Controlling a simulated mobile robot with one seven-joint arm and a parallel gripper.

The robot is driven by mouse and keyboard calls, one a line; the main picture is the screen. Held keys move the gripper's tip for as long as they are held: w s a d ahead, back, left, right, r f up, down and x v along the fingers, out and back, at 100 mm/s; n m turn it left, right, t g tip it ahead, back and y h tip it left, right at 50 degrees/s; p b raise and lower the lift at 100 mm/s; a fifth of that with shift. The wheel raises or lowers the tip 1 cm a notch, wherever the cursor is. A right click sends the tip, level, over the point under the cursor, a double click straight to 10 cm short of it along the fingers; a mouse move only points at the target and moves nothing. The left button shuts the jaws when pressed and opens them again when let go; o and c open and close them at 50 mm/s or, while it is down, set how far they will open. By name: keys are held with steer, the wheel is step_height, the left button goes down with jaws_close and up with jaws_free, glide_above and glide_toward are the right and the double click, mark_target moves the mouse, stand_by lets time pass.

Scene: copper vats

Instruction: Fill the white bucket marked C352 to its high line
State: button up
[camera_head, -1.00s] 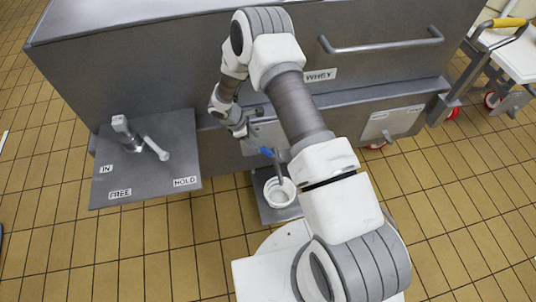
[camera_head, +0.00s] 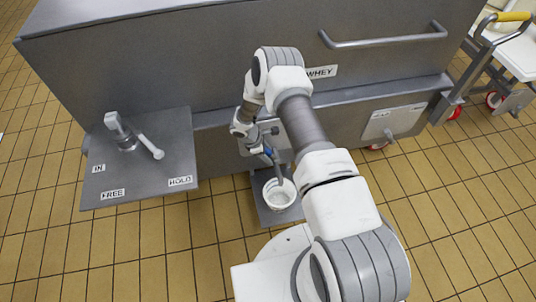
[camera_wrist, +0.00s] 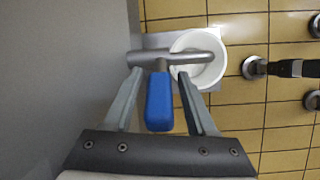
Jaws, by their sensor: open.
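The white bucket (camera_head: 279,196) stands upright on a grey plate below the vat's tap; it also shows in the wrist view (camera_wrist: 217,69). Its marking and high line are not legible, and I cannot tell whether liquid is in it. The tap has a grey metal spout (camera_wrist: 205,57), which reaches over the bucket, and a blue handle (camera_wrist: 159,103). My gripper (camera_wrist: 159,75) is open, with one finger on each side of the blue handle and visible gaps between. In the head view my wrist partly hides the tap.
The grey vat (camera_head: 230,70) labelled WHEY has a long rail. At left a panel (camera_head: 125,185) marked IN, FREE and HOLD carries a lever (camera_head: 148,145) pointing roughly towards HOLD. A second outlet (camera_head: 390,130) and a wheeled cart (camera_head: 510,60) are at right. Tiled floor in front is clear.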

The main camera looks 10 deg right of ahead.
steer(key=shift+c, duration=0.2)
jaws_close()
stand_by(1.1)
